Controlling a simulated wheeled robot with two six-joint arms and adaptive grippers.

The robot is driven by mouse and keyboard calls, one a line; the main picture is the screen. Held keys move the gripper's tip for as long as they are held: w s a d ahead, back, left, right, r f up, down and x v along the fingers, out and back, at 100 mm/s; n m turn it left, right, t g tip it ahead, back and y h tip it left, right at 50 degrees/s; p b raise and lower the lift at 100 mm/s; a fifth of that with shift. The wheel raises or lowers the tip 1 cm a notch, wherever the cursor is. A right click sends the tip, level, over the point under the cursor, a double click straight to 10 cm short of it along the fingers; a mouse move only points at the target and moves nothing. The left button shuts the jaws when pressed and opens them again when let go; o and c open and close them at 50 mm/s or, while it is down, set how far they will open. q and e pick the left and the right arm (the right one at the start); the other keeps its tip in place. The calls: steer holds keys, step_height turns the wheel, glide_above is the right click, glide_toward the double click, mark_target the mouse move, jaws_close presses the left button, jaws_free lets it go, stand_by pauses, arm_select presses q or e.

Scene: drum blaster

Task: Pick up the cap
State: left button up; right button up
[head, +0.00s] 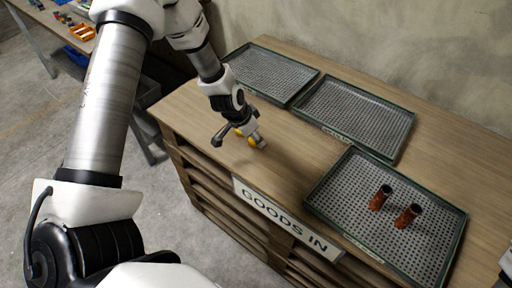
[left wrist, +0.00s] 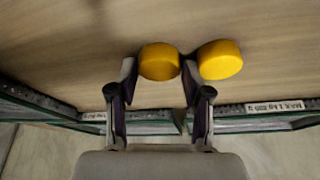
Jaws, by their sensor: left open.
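Two yellow round caps sit close together on the wooden bench top; the left one (left wrist: 159,61) and the right one (left wrist: 220,59) show in the left wrist view. In the head view, my left gripper (head: 257,138) is down at the bench top and partly hides the yellow caps (head: 251,141). In the left wrist view, my left gripper (left wrist: 158,78) is open, with the left cap between its fingertips. The right cap is outside the right finger, very close to it. I cannot tell whether the fingers touch either cap.
Two empty perforated trays, one (head: 268,47) left of the other (head: 398,148), stand along the bench's back. A front right tray (head: 330,203) holds two rust-brown cylinders (head: 380,198) with dark tops. A GOODS IN sign (head: 285,218) is on the bench front. Bench top around the gripper is clear.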

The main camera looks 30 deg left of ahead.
arm_select(q)
steer(key=shift+f, duration=0.1)
steer(key=c, duration=0.5)
steer(key=shift+o, duration=0.2)
